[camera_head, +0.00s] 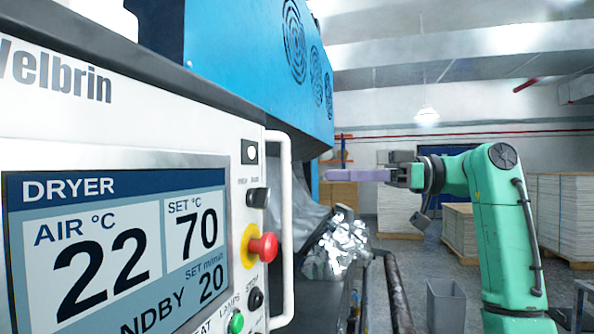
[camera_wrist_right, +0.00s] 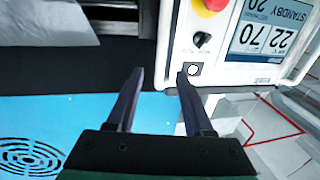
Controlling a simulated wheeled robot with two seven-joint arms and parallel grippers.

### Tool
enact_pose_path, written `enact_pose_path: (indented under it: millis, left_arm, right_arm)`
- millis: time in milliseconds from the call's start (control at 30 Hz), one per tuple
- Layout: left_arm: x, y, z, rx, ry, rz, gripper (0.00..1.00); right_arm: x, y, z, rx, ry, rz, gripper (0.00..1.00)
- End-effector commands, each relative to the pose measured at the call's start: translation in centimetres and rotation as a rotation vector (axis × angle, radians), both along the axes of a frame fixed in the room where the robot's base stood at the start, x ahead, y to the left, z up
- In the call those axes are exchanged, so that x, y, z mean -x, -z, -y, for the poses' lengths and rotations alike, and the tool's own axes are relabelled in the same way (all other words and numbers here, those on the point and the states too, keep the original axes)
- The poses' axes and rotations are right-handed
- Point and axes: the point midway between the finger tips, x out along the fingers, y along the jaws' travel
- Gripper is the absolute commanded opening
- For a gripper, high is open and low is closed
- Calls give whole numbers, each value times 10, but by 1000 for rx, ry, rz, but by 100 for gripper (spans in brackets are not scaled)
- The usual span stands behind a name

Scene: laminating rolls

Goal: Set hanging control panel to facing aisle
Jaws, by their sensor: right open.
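The hanging control panel (camera_head: 120,135) is a white box with a dark top edge and a lit DRYER screen (camera_head: 115,250). It fills the left of the head view, its face turned toward me at a slant. A white vertical bar handle (camera_head: 286,230) runs along its right edge. My right gripper (camera_head: 328,175) is open and empty, right of the handle and above its middle, with fingers pointing left. In the right wrist view the panel (camera_wrist_right: 215,45) is upper right, beyond the open fingers (camera_wrist_right: 160,75). I cannot tell the distance from fingers to handle. My left gripper is out of view.
A blue machine housing (camera_head: 250,60) with round vents stands behind the panel. Crumpled silver film (camera_head: 338,245) lies below my right gripper. Rollers (camera_head: 398,295), a grey bin (camera_head: 445,305) and stacked sheets (camera_head: 565,215) are on the right. A red stop button (camera_head: 264,247) sticks out beside the handle.

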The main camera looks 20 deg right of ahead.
Motion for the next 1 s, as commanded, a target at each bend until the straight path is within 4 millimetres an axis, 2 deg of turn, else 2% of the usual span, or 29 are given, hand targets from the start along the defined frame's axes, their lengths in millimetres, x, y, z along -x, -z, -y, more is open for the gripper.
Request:
enact_pose_path:
  millis: [33,133,233,400,600,733,767,1000]
  left_arm:
    - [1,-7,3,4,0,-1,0]
    - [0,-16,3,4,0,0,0]
    - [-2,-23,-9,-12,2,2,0]
    - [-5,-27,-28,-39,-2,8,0]
    - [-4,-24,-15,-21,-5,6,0]
    - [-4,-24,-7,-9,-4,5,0]
    - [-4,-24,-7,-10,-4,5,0]
    - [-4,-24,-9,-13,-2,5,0]
  right_arm:
    - [-5,-3,-14,3,-5,-1,52]
    - [-14,-4,-38,2,-5,-2,52]
    - [-21,-4,-54,1,-3,-3,52]
    - [-25,-2,-67,-1,-3,-2,52]
    - [-25,-1,-67,-1,-2,-2,52]
    - [-25,-1,-66,-1,-2,-2,2]
    - [-25,-1,-66,-1,-2,-2,0]
    - [-25,-1,-66,-1,-2,-2,0]
